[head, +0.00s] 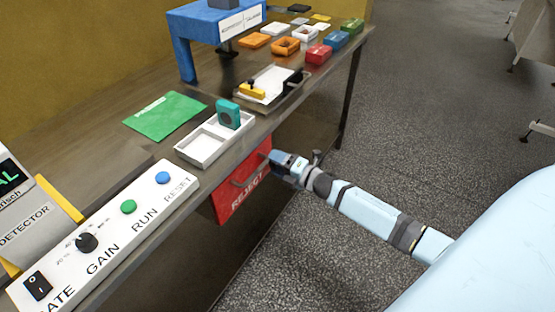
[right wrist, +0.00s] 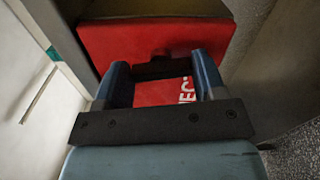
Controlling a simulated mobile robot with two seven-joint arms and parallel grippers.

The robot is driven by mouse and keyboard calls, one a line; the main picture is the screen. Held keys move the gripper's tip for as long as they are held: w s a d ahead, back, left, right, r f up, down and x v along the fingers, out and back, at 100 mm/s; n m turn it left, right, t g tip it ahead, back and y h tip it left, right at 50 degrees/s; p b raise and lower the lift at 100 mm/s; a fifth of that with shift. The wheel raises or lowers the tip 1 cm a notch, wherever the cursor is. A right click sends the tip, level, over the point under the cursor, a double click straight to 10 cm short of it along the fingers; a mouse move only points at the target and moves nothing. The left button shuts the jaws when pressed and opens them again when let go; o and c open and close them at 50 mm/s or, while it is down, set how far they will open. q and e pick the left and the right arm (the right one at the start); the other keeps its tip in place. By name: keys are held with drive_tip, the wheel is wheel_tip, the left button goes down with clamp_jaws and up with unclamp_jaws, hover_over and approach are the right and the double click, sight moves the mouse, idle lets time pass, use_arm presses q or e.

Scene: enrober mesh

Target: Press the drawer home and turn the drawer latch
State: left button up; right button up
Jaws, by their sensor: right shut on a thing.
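The red drawer (head: 233,197) marked REJECT sits under the front edge of the bench. Its dark handle (head: 250,176) stands out from the front. My right gripper (head: 272,160) reaches in from the right at the drawer's right side and is shut on the handle. In the right wrist view the two blue fingers (right wrist: 162,78) stand on either side of the dark handle bar (right wrist: 160,69), in front of the red drawer front (right wrist: 155,38). I cannot tell how far the drawer stands out. I cannot make out the latch. My left gripper is not in view.
The bench (head: 110,165) carries a control panel (head: 112,235), a green sheet (head: 165,115), a white two-part tray (head: 203,150) with a teal block (head: 228,114), a blue machine arch (head: 185,45) and several coloured bins. The floor in front is clear.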

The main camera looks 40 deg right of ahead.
drive_tip(key=shift+m, duration=0.5)
drive_tip(key=shift+p, duration=0.3)
drive_tip(key=o, duration=0.9)
drive_tip(key=shift+s, duration=0.1)
drive_tip(key=v, duration=1.3)
drive_tip(key=shift+s+d+f, duration=0.1)
drive_tip(key=shift+s+d, duration=0.1)
drive_tip(key=shift+s, duration=0.1)
